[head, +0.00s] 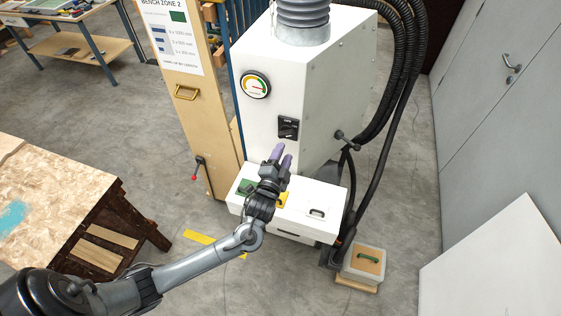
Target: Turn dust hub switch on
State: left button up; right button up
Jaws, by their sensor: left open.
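The dust hub (318,95) is a tall white cabinet in the middle of the head view, with a round gauge (255,85) on its front. Its switch (288,127) is a small black plate with a dark knob, right of and below the gauge; its setting is too small to read. My left gripper (281,156) has purple fingertips and is open and empty. It is over the white box at the hub's foot, with its fingertips just below the switch in the picture. I cannot tell how far they are from the panel. My right gripper is not in view.
A white ledge box (318,205) with green and yellow parts sticks out below the panel. A lever (347,141) and black hoses (403,60) are on the hub's right. A wooden bench (50,200) stands left, a grey box (363,264) on the floor right.

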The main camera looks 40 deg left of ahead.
pick_arm(q)
jog(key=shift+v, duration=1.2)
jog(key=s+d+f+n+g+h, duration=0.1)
jog(key=s+d+f+g+h, duration=0.3)
jog(key=s+f, duration=0.6)
jog(key=s+d+r+n+g+h, duration=0.15)
jog(key=s+d+g, duration=0.3)
jog(key=s, duration=0.45)
jog(key=s+d+r+n+g+h, duration=0.1)
jog(key=s+d+n+g+h, duration=0.15)
jog(key=s+d+g, duration=0.4)
notch_tip(320, 180, up, 13)
jog(key=s+a+t+y+p, duration=0.1)
jog(key=s+a+t+p, duration=0.1)
jog(key=p, duration=1.1)
jog(key=shift+a+n, duration=0.4)
